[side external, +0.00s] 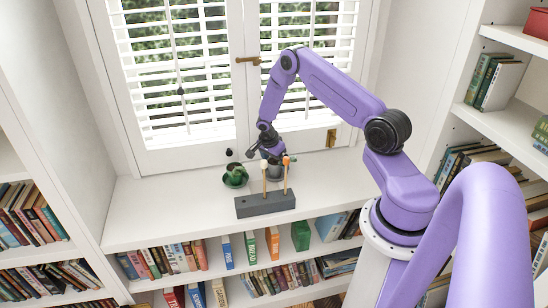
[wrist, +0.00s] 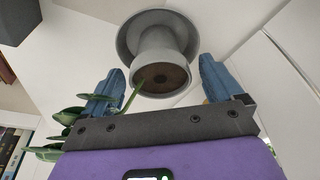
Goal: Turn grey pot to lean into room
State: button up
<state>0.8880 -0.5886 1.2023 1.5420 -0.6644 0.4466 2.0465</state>
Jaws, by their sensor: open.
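The grey pot (side external: 274,173) stands on the white window ledge, partly hidden by my gripper (side external: 267,148) in the side view. In the wrist view the round grey pot (wrist: 160,42) shows brown soil and a wider grey rim or saucer around it. A green stem rises from the soil and leans left, with leaves (wrist: 68,116) at the left. Dark green leaves (side external: 236,175) also show left of the pot in the side view. My gripper (wrist: 160,72) is open, its blue fingers on either side of the pot with gaps visible.
A dark grey block (side external: 265,206) with two upright round-headed sticks stands in front of the pot. The shuttered window (side external: 180,75) rises close behind. Bookshelves stand left, right and below.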

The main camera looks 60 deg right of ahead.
jog(key=s+v, duration=0.1)
jog(key=v, duration=1.5)
jog(key=a+r+n+t, duration=0.1)
jog(key=a+r+n, duration=0.55)
jog(key=a, duration=0.55)
jog(key=s+a+r+n+y, duration=0.2)
jog(key=s+a+r+n, duration=0.3)
jog(key=s+a+n, duration=0.5)
jog(key=s+a+r+n, duration=0.1)
jog(key=s+a+n, duration=0.2)
jog(key=s+n, duration=0.4)
jog(key=s+a+r+n+y, duration=0.1)
jog(key=s+a+r+n, duration=0.1)
jog(key=s+n, duration=0.6)
jog(key=s+a, duration=0.1)
jog(key=s, duration=0.3)
jog(key=shift+s+a+y, duration=0.15)
jog(key=shift+a+y, duration=0.15)
jog(key=shift+a, duration=0.1)
jog(key=shift+s+d+n, duration=0.1)
jog(key=shift+s+n, duration=0.35)
jog(key=shift+w, duration=0.15)
